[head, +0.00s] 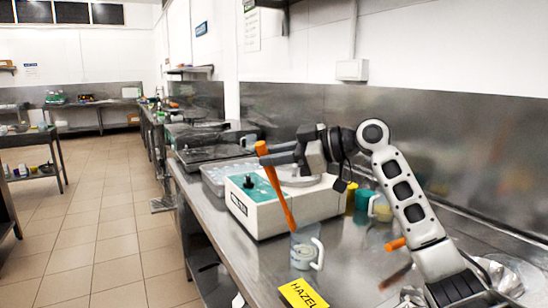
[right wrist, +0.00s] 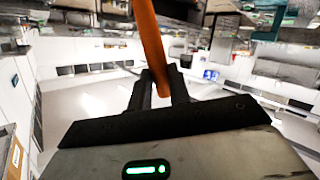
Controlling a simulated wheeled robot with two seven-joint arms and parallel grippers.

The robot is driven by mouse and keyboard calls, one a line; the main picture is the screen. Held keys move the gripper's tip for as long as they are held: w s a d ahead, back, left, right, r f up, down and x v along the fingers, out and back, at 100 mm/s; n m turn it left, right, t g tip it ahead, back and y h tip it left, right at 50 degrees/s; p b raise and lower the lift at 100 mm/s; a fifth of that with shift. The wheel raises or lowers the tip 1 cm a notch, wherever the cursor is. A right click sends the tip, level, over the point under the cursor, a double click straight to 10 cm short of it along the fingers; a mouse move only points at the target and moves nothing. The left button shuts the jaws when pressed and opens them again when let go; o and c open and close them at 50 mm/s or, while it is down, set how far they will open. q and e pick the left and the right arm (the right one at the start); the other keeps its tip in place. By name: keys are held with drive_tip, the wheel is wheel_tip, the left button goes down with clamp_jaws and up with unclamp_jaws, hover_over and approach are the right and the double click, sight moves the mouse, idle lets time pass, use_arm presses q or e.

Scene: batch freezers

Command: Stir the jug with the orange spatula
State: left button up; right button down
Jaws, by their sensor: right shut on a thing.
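My right gripper (head: 270,156) is shut on the upper part of the orange spatula (head: 278,188). The spatula also shows between the fingers in the right wrist view (right wrist: 150,40). It hangs down, slightly tilted, with its top leaning left. Its lower end reaches the mouth of the clear jug (head: 303,252), which stands upright on the steel counter with its handle to the right. I cannot tell how deep the spatula's tip is in the jug. The jug is out of sight in the right wrist view. My left gripper is not in view.
A white machine with a green panel (head: 268,213) stands just behind the jug. A yellow label (head: 303,294) lies in front of it. A second jug (head: 381,208), a green cup (head: 363,198) and another orange-handled tool (head: 395,244) are to the right. The wall is close behind.

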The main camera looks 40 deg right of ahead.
sight(277, 179)
drive_tip(key=f+b, duration=0.1)
drive_tip(key=d+f, duration=0.1)
drive_tip(key=f, duration=0.1)
drive_tip(key=f+b, duration=0.1)
drive_tip(key=f, duration=0.1)
drive_tip(key=shift+d+b, duration=0.25)
drive_tip(key=shift+b, duration=0.1)
use_arm(q)
drive_tip(key=b, duration=0.1)
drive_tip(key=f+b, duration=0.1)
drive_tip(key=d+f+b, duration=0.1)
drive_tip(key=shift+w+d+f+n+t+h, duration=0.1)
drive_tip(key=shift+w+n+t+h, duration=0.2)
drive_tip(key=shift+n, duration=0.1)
use_arm(e)
drive_tip(key=d+f, duration=0.1)
drive_tip(key=f, duration=0.1)
drive_tip(key=d+f, duration=0.1)
drive_tip(key=shift+d+f, duration=0.1)
drive_tip(key=shift+f, duration=0.25)
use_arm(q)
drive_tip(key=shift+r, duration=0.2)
